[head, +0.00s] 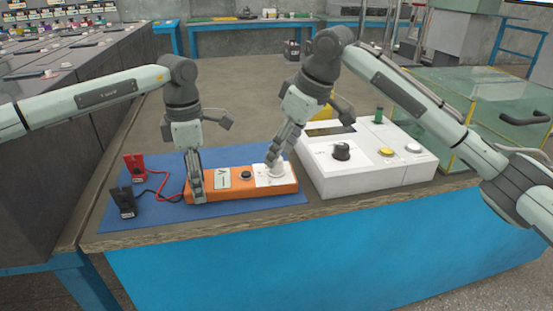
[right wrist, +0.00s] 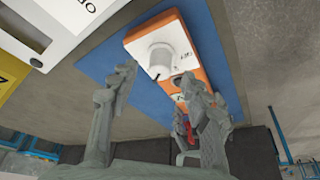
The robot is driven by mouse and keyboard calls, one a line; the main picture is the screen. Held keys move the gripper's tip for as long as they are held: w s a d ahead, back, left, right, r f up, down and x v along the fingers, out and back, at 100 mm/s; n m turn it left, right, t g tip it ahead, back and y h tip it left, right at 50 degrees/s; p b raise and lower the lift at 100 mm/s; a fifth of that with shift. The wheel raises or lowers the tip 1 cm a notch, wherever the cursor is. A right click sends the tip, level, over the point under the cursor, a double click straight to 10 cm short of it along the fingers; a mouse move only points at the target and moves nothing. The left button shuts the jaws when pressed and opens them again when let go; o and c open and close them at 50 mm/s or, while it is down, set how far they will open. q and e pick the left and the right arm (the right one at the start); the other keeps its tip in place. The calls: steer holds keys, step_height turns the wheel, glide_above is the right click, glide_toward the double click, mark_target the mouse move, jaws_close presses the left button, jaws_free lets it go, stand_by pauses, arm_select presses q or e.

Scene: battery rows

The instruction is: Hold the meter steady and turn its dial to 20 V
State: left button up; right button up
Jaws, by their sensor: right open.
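The meter (head: 216,186) is a long orange box lying on a blue mat, with a small display and a white panel at its right end. Its white round dial (head: 276,170) sits on that panel. In the right wrist view the dial (right wrist: 160,57) has a dark pointer mark; the lettering beside it is too small to read surely. My right gripper (head: 273,156) is above the dial, open, and its spread fingers (right wrist: 155,85) point toward it. My left gripper (head: 196,188) is down at the meter's left end, one finger across its front face; its other finger is hidden.
The blue mat (head: 140,212) also holds a red clip (head: 134,165) and a black clip (head: 123,201), wired toward the meter. A white box with a black knob (head: 341,151) and coloured buttons stands close on the right. The table's front edge is near.

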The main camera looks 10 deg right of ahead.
steer(key=shift+x, duration=1.75)
